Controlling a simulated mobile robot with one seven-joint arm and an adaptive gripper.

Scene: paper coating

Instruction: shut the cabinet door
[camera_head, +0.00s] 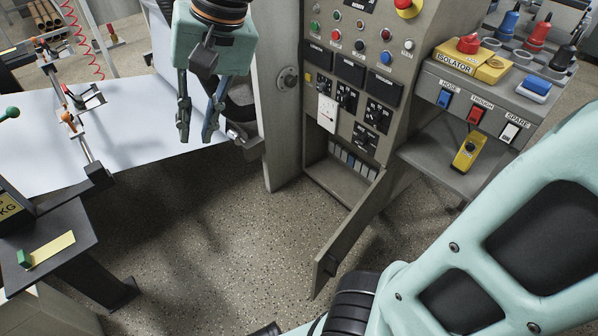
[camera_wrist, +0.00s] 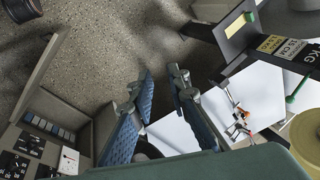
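The grey cabinet door (camera_head: 345,240) stands open at the cabinet's base, swung out toward the front over the floor. A small dark handle (camera_head: 331,262) sits near its free end. It also shows in the wrist view as a thin grey panel (camera_wrist: 45,72) at left. Behind it is the low open compartment (camera_head: 340,178) with a row of switches, in the control cabinet (camera_head: 335,70). My gripper (camera_head: 196,138) is open and empty, pointing down, left of the cabinet and apart from the door. Its blue-padded fingers (camera_wrist: 163,82) show a gap in the wrist view.
A white sheet surface (camera_head: 110,140) lies left of and behind my gripper. A dark scale stand (camera_head: 70,235) is at lower left. A grey shelf with isolator switches (camera_head: 490,100) is at right. Speckled floor (camera_head: 210,230) is clear in front of the door.

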